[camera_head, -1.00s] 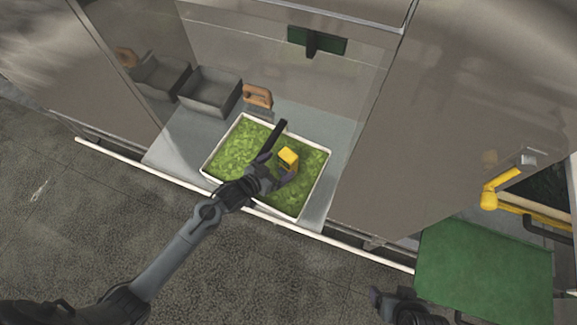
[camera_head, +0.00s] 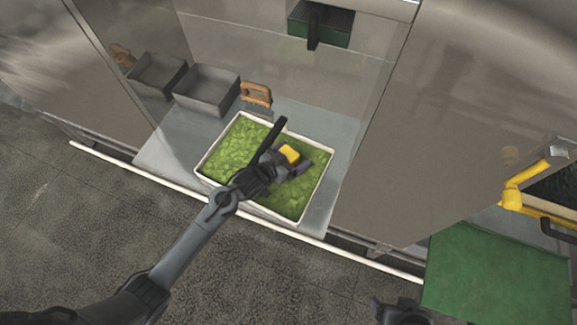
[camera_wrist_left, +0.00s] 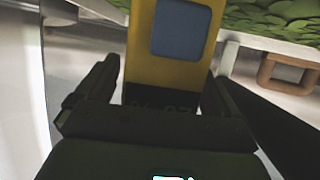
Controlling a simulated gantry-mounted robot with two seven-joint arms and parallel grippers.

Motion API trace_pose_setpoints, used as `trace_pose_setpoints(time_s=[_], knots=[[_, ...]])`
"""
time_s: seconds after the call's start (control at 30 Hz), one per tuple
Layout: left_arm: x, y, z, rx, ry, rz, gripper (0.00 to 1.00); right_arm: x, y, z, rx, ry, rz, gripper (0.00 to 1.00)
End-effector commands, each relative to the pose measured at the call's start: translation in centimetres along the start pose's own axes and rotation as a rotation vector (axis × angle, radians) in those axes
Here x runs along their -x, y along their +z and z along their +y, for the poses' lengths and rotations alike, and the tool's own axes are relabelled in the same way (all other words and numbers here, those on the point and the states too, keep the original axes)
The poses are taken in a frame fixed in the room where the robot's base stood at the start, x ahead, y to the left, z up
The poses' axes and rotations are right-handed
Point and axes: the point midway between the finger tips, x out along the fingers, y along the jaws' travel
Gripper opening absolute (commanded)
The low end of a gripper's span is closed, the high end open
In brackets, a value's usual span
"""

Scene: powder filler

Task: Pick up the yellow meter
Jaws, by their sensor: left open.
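The yellow meter (camera_head: 289,153) stands in the white tray (camera_head: 204,173) of green material in the head view. In the left wrist view the meter (camera_wrist_left: 139,45) is a yellow block with a blue-grey square panel on its face. My left gripper (camera_head: 287,168) is open, with its fingers on either side of the meter's near part. In the left wrist view the two fingers (camera_wrist_left: 160,92) flank the meter, with a gap visible on the left. Whether the right finger touches it I cannot tell. My right gripper (camera_head: 394,312) shows only partly at the bottom edge.
A steel wall (camera_head: 440,130) bounds the right. A green panel (camera_head: 495,275) lies at lower right.

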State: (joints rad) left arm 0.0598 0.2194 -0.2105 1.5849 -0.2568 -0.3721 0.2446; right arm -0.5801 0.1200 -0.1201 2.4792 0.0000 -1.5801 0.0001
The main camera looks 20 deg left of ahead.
Motion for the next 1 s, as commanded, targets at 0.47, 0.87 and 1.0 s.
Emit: trace_pose_setpoints(time_s=[0.47,0.87,1.0], knots=[[-0.11,-0.08,0.02,0.0,0.0,0.0,0.65,-0.05,0.03,-0.01,0.0,0.0,0.0,0.81],[-0.1,-0.17,0.0,0.0,0.0,0.002,0.24,-0.04,0.02,-0.01,0.0,0.0,0.0,0.81],[-0.04,-0.34,-0.01,0.0,0.0,0.003,0.24,-0.04,0.02,-0.01,0.0,0.0,0.0,0.81]])
